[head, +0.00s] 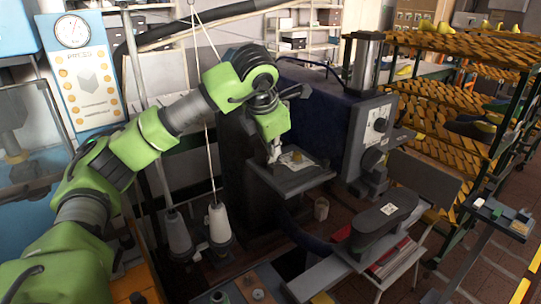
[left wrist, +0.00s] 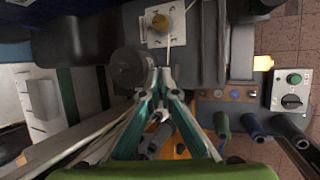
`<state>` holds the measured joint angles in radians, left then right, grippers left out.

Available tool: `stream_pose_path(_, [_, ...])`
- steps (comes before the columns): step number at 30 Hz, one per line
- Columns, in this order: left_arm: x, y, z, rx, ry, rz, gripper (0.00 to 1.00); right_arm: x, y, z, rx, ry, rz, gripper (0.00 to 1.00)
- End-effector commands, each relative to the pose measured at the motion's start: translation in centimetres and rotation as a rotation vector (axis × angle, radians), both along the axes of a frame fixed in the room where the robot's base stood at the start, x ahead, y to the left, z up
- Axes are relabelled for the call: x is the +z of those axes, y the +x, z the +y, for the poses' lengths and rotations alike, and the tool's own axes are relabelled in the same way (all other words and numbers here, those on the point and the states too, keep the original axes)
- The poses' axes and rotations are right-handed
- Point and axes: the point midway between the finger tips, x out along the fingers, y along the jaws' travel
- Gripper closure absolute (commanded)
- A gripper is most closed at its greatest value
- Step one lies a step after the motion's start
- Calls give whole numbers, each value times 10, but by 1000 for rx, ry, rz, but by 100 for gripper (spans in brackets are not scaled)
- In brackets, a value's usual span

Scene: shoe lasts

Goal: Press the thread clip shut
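I cannot tell for sure which part is the thread clip. My left gripper (head: 273,155) points down just left of the plate in the head view. In the left wrist view, my left gripper's fingertips (left wrist: 162,75) are together, with nothing visible between them, short of the plate. My right gripper is in neither view.
The grey machine table (head: 288,181) juts from a dark blue machine (head: 320,112). Thread cones (head: 219,222) stand below my left arm. A dark sole-shaped piece (head: 378,220) is at right front. A slatted shoe rack (head: 440,105) stands at the right. A control box (left wrist: 290,92) shows in the wrist view.

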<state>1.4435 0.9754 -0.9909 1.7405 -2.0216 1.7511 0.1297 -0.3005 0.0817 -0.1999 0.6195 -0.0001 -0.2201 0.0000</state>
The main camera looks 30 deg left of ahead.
Motion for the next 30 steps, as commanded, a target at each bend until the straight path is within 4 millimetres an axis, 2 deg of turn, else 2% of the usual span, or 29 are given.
stream_pose_path(1, [-8, -1, -5, -5, 44, -24, 100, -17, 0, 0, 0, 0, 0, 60])
stream_pose_path(9, [-17, -6, -18, -5, 282, -123, 100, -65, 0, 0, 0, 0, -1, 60])
stream_pose_path(30, [-45, -15, -36, 0, 840, -352, 100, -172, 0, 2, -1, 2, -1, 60])
